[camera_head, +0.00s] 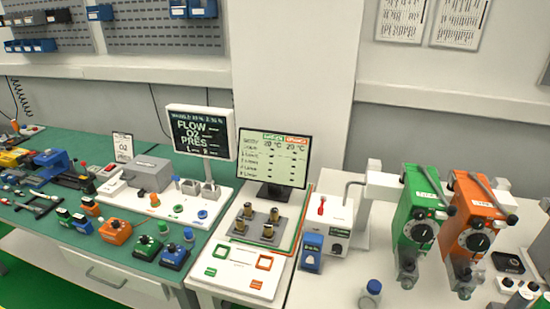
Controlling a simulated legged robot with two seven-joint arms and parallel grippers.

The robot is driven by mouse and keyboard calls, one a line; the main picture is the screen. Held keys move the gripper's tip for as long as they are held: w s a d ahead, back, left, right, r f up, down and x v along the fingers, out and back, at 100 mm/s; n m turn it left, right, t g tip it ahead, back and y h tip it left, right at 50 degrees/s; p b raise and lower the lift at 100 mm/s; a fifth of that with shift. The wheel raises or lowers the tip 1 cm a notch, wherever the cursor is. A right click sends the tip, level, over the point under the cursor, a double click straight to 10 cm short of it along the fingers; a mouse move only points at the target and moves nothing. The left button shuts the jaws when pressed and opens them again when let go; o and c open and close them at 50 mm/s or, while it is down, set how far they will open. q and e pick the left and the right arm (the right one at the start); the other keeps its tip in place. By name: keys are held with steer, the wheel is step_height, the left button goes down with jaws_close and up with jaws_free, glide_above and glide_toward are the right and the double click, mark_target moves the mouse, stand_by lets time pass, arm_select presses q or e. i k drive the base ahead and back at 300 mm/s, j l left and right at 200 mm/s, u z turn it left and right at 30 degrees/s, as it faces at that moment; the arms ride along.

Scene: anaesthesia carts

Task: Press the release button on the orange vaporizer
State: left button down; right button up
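The orange vaporizer (466,208) stands upright at the right, beside the green vaporizer (417,203). It has a dark round dial (478,242) on its front, a small white label above the dial and a grey lever slanting over its top. A clear part shows at its foot. I cannot make out for certain which small part is its release button. Neither of my grippers shows in this view, and nothing is seen touching the orange vaporizer.
A white arm (385,187) reaches beside the green vaporizer. A blue-capped bottle (370,294) stands in front. A small black device (508,263) lies right of the orange vaporizer. A monitor (272,158) and a green bench (60,235) with several devices fill the left.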

mark_target(497, 225)
steer(key=z, duration=1.4)
